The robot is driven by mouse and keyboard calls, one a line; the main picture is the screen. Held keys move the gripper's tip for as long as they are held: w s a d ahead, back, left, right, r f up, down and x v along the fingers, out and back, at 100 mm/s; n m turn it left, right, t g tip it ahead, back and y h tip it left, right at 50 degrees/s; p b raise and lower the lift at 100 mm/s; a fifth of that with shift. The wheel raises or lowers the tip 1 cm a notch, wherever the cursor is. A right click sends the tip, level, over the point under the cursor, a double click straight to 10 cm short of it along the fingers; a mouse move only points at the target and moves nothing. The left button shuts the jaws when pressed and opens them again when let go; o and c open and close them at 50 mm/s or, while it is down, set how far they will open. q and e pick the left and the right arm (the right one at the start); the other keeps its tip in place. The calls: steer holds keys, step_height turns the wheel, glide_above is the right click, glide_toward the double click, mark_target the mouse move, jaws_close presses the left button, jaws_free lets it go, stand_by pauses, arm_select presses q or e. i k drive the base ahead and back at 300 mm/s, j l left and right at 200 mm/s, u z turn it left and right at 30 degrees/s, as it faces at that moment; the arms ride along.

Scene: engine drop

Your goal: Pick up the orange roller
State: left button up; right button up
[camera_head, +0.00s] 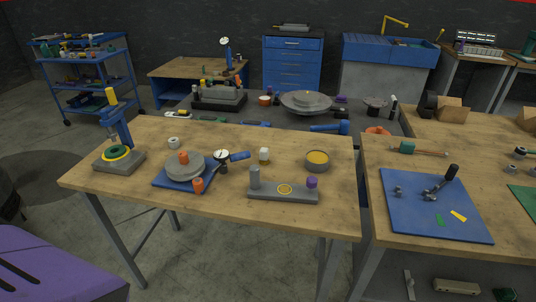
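Two small orange pieces are on the near wooden table. One orange cylinder (184,157) stands on top of a grey round disc (180,171) that rests on a blue plate. Another orange piece (197,186) stands at the front of that blue plate (164,181). I cannot tell which one is the orange roller.
On the near table (230,201), a grey press fixture (118,162) stands left and a grey block with pegs (290,194) front right. A tan-filled bowl (317,161) is behind the block. A second table with a blue mat (408,222) stands right, past a narrow gap.

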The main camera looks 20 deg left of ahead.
mark_target(198, 183)
steer(key=u, duration=1.4)
